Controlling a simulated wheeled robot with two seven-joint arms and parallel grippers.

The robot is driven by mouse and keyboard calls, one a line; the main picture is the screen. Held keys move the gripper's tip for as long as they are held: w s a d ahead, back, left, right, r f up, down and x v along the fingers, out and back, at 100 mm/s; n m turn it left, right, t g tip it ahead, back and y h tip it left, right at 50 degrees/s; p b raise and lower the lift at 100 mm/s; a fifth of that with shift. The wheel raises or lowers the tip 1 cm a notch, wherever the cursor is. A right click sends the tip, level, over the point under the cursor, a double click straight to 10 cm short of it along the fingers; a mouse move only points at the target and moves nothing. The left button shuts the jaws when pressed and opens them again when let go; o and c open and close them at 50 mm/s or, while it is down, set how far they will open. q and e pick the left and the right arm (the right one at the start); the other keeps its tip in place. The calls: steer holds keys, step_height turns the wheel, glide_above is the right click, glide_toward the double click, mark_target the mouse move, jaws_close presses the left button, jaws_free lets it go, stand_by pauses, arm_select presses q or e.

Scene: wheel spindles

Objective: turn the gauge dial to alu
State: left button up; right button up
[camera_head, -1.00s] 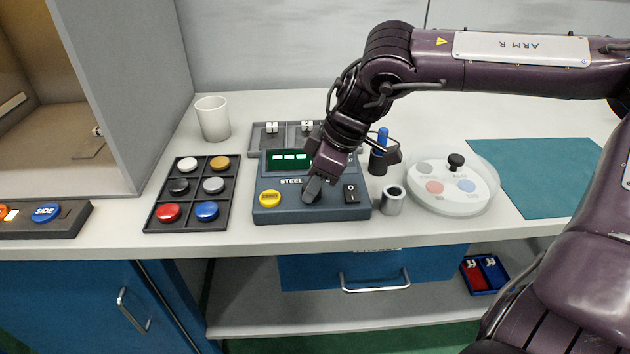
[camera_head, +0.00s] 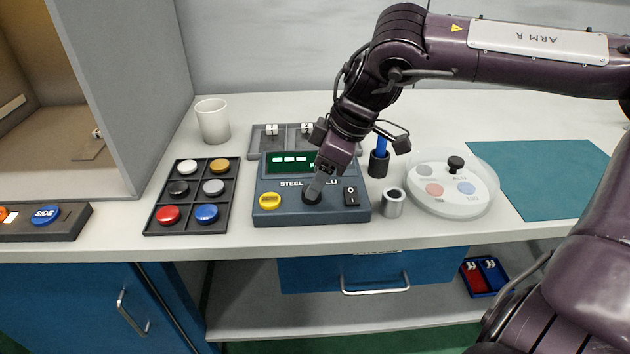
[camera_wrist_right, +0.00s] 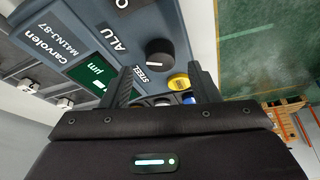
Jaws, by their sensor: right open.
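The gauge (camera_head: 335,213) is a dark blue-grey box with a green screen, a yellow button and a black rocker switch. Its black round dial (camera_head: 312,198) sits low in the middle, below the STEEL and ALU lettering. In the right wrist view the dial (camera_wrist_right: 160,50) shows beyond the fingertips, with a small pale mark on the side towards STEEL. My right gripper (camera_head: 318,184) is just above the dial, open and empty; its fingers partly cover the lettering. In the wrist view the two fingers (camera_wrist_right: 160,72) are spread apart with a gap between them and the dial. My left gripper is out of view.
A button tray (camera_head: 190,228) stands left of the gauge. A metal cup (camera_head: 392,204), a dark holder with a blue pen (camera_head: 379,164) and a round clear-rimmed dish (camera_head: 448,208) stand to the right. A grey tray (camera_head: 265,141) lies behind. The teal mat (camera_head: 550,175) is bare.

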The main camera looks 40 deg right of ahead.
steer(key=v, duration=0.5)
stand_by(0.4)
